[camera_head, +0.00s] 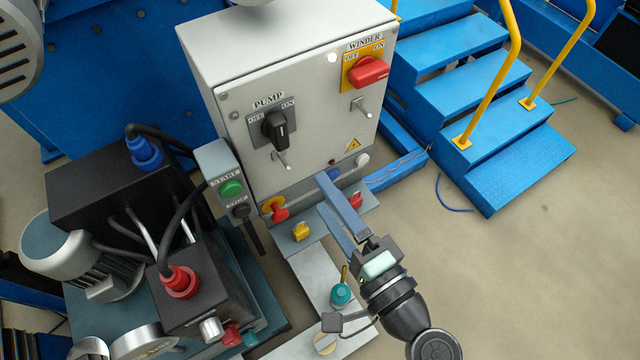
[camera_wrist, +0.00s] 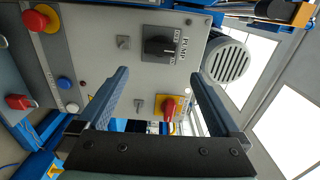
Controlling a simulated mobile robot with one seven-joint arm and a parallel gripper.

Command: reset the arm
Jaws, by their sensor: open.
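My gripper (camera_head: 323,192) is open and empty in front of the lower part of the grey control cabinet (camera_head: 240,50). Its two blue fingers point at the cabinet face, with a clear gap between them. In the wrist view my gripper (camera_wrist: 160,74) spans the cabinet face, and nothing is between the fingertips. Contact with the panel cannot be told. My arm reaches in from the lower right in the head view.
The cabinet carries a black PUMP switch (camera_head: 278,130), a red WINDER switch (camera_head: 368,71) and a red emergency stop (camera_head: 276,210). A START/STOP box (camera_head: 228,185) is at its left. Blue steps (camera_head: 470,100) stand right. The floor (camera_head: 540,270) at lower right is clear.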

